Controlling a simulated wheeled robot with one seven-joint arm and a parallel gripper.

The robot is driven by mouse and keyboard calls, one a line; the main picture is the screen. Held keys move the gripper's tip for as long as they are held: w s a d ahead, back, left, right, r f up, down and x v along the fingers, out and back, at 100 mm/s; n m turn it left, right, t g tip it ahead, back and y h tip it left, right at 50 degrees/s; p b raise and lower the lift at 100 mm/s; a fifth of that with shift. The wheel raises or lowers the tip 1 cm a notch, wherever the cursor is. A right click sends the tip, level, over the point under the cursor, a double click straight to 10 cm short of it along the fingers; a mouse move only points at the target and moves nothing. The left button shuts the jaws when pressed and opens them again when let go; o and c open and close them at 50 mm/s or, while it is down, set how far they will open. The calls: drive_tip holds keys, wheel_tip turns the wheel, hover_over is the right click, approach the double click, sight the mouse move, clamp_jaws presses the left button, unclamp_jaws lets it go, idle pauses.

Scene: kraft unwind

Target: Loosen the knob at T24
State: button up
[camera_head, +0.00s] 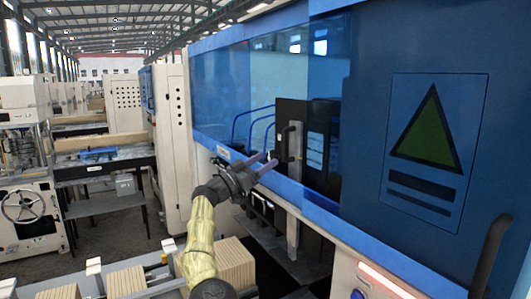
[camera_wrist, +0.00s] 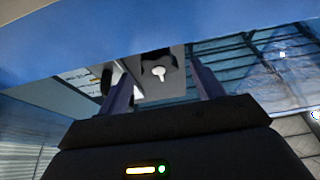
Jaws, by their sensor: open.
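My gripper (camera_head: 262,163) is open and empty in the head view, held in front of the blue machine's window band. In the wrist view its two purple-grey fingers (camera_wrist: 163,86) stand wide apart. A small pale knob-like piece (camera_wrist: 159,72) on a dark mount shows between and beyond the fingertips, apart from them. I cannot tell whether this is the knob at T24, as no T24 marking is readable. In the head view I cannot make out the knob; the gripper and the machine edge may hide it.
The blue machine front (camera_head: 400,50) fills the right side, with a dark handled panel (camera_head: 305,140) close to my gripper. A blue ledge (camera_wrist: 60,40) crosses the top of the wrist view. Stacked kraft blocks (camera_head: 230,262) lie below my arm. A work table (camera_head: 100,170) stands left.

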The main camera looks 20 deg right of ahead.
drive_tip(key=shift+w+d+r, duration=0.15)
drive_tip(key=shift+d+r, duration=0.1)
drive_tip(key=shift+d, duration=0.3)
drive_tip(key=shift+a, duration=0.1)
drive_tip(key=c, duration=1)
